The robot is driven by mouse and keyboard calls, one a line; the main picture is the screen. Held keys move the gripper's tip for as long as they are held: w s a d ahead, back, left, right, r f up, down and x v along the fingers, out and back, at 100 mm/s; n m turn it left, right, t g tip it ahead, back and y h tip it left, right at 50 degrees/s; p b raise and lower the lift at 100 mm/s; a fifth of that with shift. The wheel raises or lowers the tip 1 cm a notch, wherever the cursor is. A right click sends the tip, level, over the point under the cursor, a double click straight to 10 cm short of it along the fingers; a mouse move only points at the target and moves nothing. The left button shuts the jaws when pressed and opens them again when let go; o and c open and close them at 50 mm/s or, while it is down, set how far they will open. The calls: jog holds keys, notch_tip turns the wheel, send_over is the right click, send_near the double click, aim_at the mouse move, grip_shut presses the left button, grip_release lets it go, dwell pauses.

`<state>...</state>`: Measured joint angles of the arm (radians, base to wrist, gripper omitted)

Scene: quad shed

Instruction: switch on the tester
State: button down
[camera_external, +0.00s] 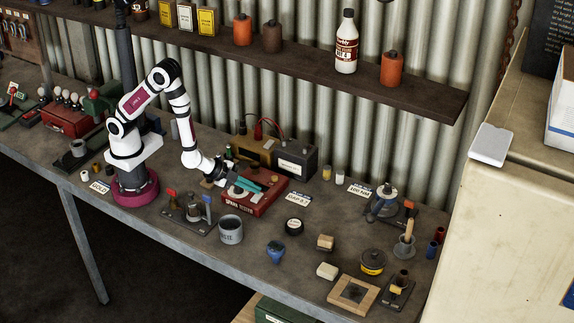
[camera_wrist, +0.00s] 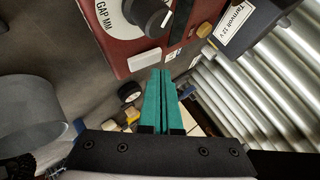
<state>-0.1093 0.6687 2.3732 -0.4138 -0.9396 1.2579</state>
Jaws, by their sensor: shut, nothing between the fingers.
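The tester is a red box lettered as a spark tester (camera_external: 262,206), at the middle of the bench. In the wrist view its red case (camera_wrist: 120,62) fills the upper middle. It bears a white dial marked GAP MM with a black knob (camera_wrist: 150,14), a dark slot and a white block (camera_wrist: 145,59) near its edge. I cannot tell whether that block is a switch. My gripper (camera_external: 260,189) has its teal fingers shut, holding nothing, over the tester's top. In the wrist view the fingertips (camera_wrist: 160,72) point at the case beside the white block; contact is unclear.
A dark battery (camera_external: 296,160) stands behind the tester, with red and black leads near it. A grey cup (camera_external: 231,230) and a lever stand (camera_external: 190,210) are in front. Small items crowd the right. A shelf (camera_external: 300,68) runs above the back.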

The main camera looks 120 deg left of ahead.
aim_at(251, 199)
jog(key=shift+f, duration=0.15)
jog(key=shift+f, duration=0.3)
jog(key=shift+f, duration=0.1)
dwell(0.7)
jog(key=shift+r, duration=0.5)
jog(key=shift+d+r, duration=0.2)
jog(key=shift+r, duration=1.05)
jog(key=shift+d+r, duration=0.15)
jog(key=shift+r, duration=1.1)
